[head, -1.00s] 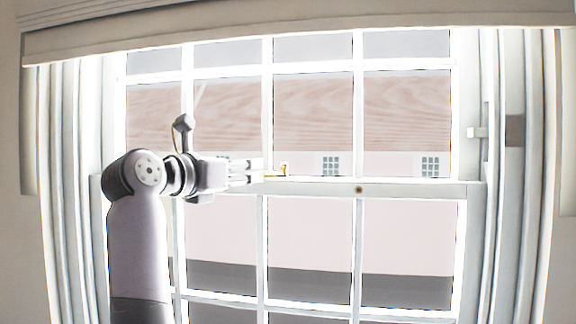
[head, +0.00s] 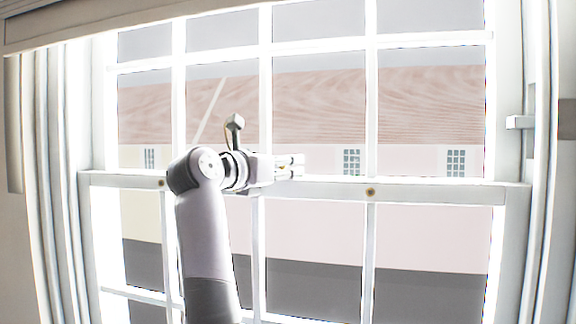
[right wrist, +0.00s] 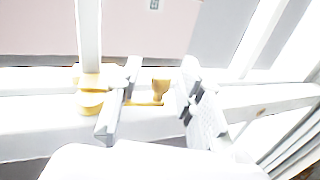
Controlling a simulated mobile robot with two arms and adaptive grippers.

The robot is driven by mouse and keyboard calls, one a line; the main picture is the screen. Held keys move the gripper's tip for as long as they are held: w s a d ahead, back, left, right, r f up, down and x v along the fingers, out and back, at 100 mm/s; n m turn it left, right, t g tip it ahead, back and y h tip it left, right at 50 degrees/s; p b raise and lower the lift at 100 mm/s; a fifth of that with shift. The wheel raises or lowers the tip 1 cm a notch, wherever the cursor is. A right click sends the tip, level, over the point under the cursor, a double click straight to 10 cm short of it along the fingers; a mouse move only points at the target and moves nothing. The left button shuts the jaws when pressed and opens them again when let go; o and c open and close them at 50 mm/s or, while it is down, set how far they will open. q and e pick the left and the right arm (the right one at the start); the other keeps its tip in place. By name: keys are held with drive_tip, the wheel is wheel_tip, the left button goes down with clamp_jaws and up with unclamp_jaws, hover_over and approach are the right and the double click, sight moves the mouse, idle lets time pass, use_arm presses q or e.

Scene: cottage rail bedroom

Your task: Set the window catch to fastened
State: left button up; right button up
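The brass window catch shows best in the right wrist view, with a knob-like lever (right wrist: 160,88) and a round brass part (right wrist: 90,100) to its left on the white meeting rail (right wrist: 48,118). My right gripper (right wrist: 158,74) is open, one finger on each side of the lever, with gaps visible; contact is not clear. In the head view my right gripper (head: 293,167) is at the meeting rail (head: 440,191), and only a speck of brass shows between its fingers. The catch's exact setting is hard to tell. My left gripper is not in view.
The white sash window fills the head view, its glazing bars (head: 266,90) close behind my right arm. Small brass dots (head: 370,192) sit on the rail. A white block (head: 520,122) juts from the right frame. The room side to the right of my gripper is clear.

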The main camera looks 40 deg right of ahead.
drive_tip(key=shift+s+a+r, duration=0.1)
drive_tip(key=shift+a, duration=0.2)
drive_tip(key=shift+c, duration=1)
drive_tip(key=shift+d, duration=0.15)
drive_tip(key=c, duration=0.4)
clamp_jaws()
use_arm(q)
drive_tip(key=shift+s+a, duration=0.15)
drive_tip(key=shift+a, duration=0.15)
